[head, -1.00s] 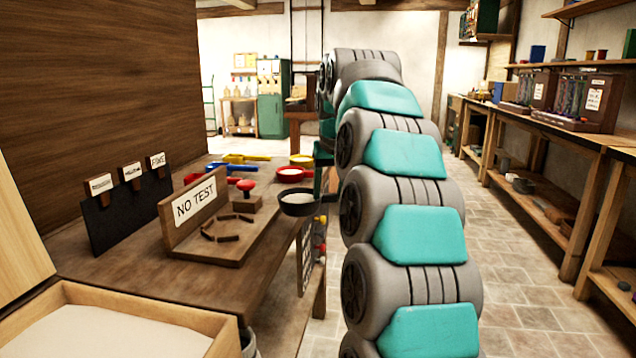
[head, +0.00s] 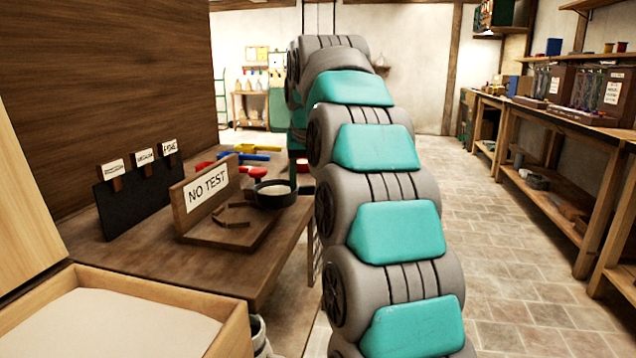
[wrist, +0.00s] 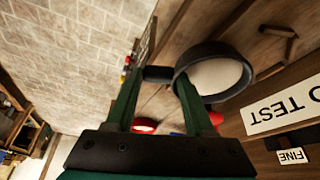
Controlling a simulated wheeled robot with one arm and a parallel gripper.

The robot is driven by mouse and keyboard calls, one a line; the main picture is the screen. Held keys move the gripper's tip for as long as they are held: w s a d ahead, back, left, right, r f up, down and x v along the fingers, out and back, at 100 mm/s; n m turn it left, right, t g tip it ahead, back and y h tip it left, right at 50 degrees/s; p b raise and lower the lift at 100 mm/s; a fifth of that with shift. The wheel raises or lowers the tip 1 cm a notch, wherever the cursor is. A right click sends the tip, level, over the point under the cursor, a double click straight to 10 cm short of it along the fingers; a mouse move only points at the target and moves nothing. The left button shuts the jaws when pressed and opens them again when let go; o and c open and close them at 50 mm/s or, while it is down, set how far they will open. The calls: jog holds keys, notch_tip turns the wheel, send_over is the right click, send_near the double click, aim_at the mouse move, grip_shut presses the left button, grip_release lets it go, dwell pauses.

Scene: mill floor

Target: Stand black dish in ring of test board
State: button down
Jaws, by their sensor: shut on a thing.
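The black dish (head: 273,203) holds pale powder and looks level. It also shows in the wrist view (wrist: 205,53), where my gripper (wrist: 158,80) is shut on its short dark handle. In the head view my arm hides most of the gripper. The test board (head: 188,238) is wooden, with an upright "NO TEST" panel, and lies on the table. Its ring (head: 232,223) of short brown segments is on the base. The dish is at the right of the ring in the head view, overlapping the board's right end. Its height above the board is unclear.
An open wooden box (head: 120,285) of pale powder is at the front left. A dark rack (head: 140,195) with labels stands left of the board. Red, blue and yellow scoops (head: 245,150) lie behind. The stone floor (head: 500,260) on the right is clear.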

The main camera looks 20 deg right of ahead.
aim_at(268, 194)
jog(key=shift+w+a+f+b, duration=0.15)
jog(key=shift+w+a, duration=0.15)
jog(key=shift+a, duration=1.05)
jog(key=shift+w+a+f+b, duration=0.1)
jog(key=shift+w+a+b, duration=0.2)
jog(key=shift+a, duration=1)
jog(key=shift+w+a+f+b, duration=0.1)
jog(key=shift+w+a, duration=0.25)
jog(key=shift+a, duration=1)
jog(key=shift+f+b, duration=0.4)
jog(key=shift+f, duration=0.5)
jog(key=shift+c, duration=1)
grip_release()
